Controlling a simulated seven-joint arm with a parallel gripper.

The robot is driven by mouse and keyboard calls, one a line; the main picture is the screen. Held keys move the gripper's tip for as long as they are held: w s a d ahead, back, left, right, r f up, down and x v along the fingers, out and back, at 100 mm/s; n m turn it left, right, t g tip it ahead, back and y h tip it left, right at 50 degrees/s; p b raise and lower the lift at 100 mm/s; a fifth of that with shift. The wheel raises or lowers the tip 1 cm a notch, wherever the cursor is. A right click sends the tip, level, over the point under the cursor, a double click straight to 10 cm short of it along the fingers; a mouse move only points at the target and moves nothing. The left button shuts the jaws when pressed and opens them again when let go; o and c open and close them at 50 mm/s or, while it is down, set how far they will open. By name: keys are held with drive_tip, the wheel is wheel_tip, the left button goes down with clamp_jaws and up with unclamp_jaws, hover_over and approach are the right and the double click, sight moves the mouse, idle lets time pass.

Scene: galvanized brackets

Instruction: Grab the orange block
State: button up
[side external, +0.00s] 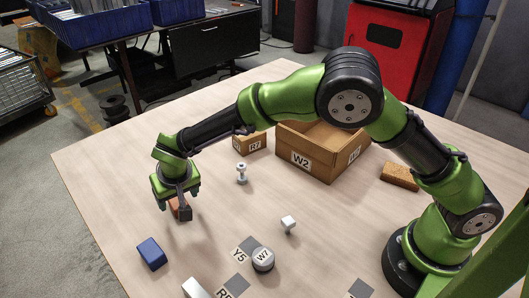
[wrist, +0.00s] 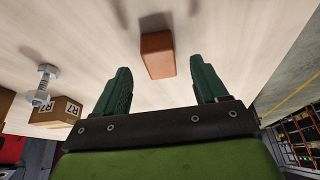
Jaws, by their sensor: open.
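The orange block (wrist: 158,56) lies on the table, ahead of and between the fingertips in the wrist view. In the side view, the orange block (side external: 175,208) is partly hidden behind my gripper (side external: 172,208). In the wrist view, my gripper (wrist: 165,75) has its two green fingers wide apart, with nothing held between them. Whether the fingertips reach down to the block's height is hard to tell.
A blue block (side external: 152,254) lies near the front left. A bolt (side external: 241,173), a small white cube (side external: 288,224) and a round W7 piece (side external: 263,259) stand to the right. A W2 box (side external: 308,164), an R7 box (side external: 252,144) and a brown brick (side external: 400,177) are farther back.

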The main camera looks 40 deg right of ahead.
sight(177, 200)
drive_tip(key=x, duration=0.3)
drive_tip(key=shift+w+d+f, duration=0.1)
drive_tip(key=shift+w+f, duration=0.1)
drive_tip(key=shift+w, duration=0.1)
drive_tip(key=c, duration=1.2)
